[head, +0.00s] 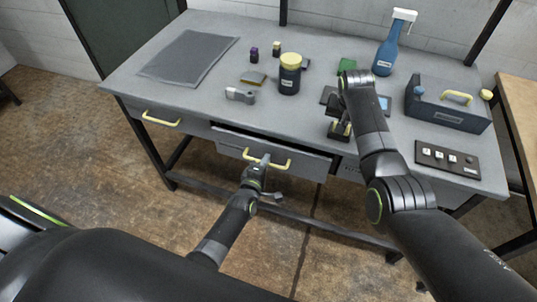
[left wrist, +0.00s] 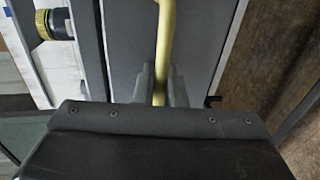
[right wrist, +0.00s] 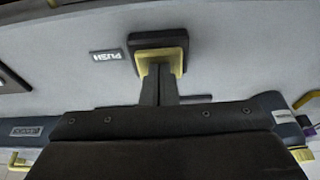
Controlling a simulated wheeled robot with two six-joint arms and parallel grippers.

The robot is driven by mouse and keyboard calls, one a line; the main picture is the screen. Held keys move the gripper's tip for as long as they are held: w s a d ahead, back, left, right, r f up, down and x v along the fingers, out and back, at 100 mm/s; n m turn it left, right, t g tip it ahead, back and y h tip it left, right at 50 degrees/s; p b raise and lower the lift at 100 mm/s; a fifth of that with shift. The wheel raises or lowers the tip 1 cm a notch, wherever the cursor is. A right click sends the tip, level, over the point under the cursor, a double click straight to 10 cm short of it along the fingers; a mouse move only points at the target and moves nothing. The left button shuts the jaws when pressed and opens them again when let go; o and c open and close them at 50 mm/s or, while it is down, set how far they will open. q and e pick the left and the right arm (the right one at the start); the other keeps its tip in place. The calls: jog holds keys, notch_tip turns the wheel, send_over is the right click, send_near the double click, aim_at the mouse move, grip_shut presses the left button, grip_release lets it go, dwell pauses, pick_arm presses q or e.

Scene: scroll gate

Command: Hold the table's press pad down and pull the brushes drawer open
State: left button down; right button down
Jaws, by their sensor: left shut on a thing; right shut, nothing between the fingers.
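The middle drawer (head: 305,165) in the grey table's front stands partly open, with a dark gap behind its front panel. Its label is not readable. My left gripper (head: 261,163) is shut on the drawer's yellow bar handle (head: 283,165); in the left wrist view the handle (left wrist: 165,35) passes between the fingers (left wrist: 158,85). My right gripper (head: 341,127) is shut and empty, pointing down at the table's front edge. In the right wrist view its fingertips (right wrist: 158,72) are at the press pad (right wrist: 158,42), black and yellow, beside a PUSH label (right wrist: 106,55).
The table top (head: 215,100) holds a grey mat (head: 188,55), a yellow-lidded jar (head: 290,75), a blue spray bottle (head: 386,52), a toolbox (head: 448,105) and a switch panel (head: 447,159). Another yellow handle (head: 162,119) is at the left. Floor before the drawer is clear except for my arm.

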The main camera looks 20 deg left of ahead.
jog(key=shift+s+f, duration=0.1)
jog(key=shift+f, duration=0.05)
pick_arm(q)
jog(key=shift+v, duration=0.8)
jog(key=shift+f, duration=0.15)
jog(key=c, duration=1.6)
grip_release()
jog(key=shift+v, duration=6.05)
